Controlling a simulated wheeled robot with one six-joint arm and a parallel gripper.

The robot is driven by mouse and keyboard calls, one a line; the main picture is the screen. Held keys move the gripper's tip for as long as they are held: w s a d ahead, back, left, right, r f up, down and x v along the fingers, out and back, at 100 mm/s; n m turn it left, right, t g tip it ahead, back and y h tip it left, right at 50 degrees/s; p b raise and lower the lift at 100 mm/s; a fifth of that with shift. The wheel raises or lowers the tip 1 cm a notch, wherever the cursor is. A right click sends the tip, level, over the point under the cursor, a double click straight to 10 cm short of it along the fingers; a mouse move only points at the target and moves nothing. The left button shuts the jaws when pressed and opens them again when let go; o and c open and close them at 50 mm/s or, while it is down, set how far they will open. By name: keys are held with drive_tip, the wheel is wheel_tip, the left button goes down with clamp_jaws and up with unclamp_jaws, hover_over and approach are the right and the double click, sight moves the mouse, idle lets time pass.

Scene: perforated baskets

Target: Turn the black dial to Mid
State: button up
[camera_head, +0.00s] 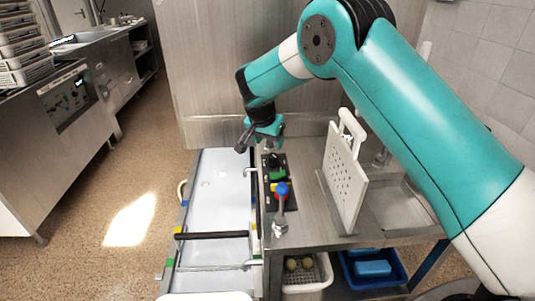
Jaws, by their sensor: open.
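A dark control panel (286,200) lies on the metal counter in the middle of the view. A small black knob-like part (273,160) at its far end looks like the dial; its pointer and the Mid mark are too small to read. My gripper (257,144) hangs close to the panel's far end, beside and slightly above the black part. It is open and appears empty. Whether a fingertip touches the dial cannot be told, as the gripper partly covers that area.
A green block (278,176) and a blue-topped lever (282,190) sit nearer on the panel. A white perforated board (345,178) stands upright to the right. A pale tray-like surface (218,200) with a black bar (211,235) lies left. Baskets (372,283) stand below.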

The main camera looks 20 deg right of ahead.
sight(273, 155)
drive_tip(key=x, duration=0.8)
drive_tip(key=shift+p, duration=0.35)
